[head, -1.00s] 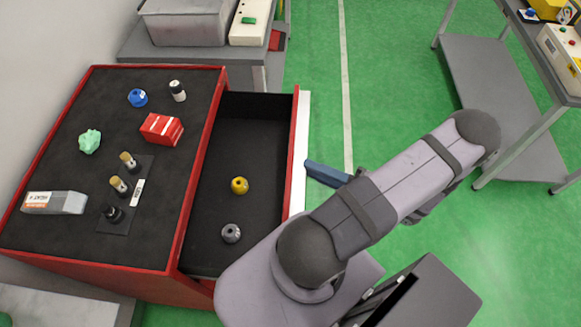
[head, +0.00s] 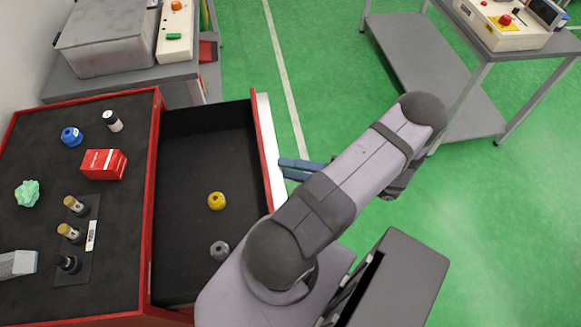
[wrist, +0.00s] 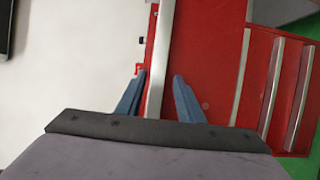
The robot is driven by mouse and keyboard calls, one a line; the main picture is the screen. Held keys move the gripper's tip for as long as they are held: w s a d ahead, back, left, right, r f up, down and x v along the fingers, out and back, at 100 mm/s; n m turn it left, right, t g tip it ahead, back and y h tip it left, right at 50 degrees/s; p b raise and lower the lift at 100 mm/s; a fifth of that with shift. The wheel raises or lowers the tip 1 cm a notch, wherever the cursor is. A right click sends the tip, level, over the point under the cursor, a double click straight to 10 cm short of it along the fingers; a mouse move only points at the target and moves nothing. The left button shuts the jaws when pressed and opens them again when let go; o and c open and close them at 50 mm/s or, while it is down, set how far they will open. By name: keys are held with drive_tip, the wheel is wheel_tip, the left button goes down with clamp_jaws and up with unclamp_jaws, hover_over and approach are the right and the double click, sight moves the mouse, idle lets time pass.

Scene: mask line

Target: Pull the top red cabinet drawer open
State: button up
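The red cabinet (head: 154,200) stands at the left with a dark top. Its top drawer (head: 200,135) is pulled well out to the right, showing a dark inside with a yellow knob-like part (head: 216,201) and a grey one (head: 219,250). My gripper (head: 285,170) is at the outer side of the drawer front. Its two blue fingers look apart. In the wrist view the fingers (wrist: 158,97) stand on either side of the silver handle strip (wrist: 161,50), with gaps visible. My arm hides the near end of the drawer front.
A red box (head: 104,164), bottles and small parts lie on the cabinet top. A grey bin (head: 112,45) is on a bench behind. A grey table (head: 440,70) stands at the back right. Green floor (head: 330,100) right of the drawer is clear. Lower drawer handles (wrist: 272,85) show in the wrist view.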

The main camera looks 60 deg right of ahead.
drive_tip(key=shift+s, duration=0.1)
drive_tip(key=b+v, duration=0.1)
drive_tip(key=v, duration=0.4)
wheel_tip(320, 180, up, 7)
drive_tip(key=p, duration=0.6)
drive_tip(key=shift+p, duration=0.4)
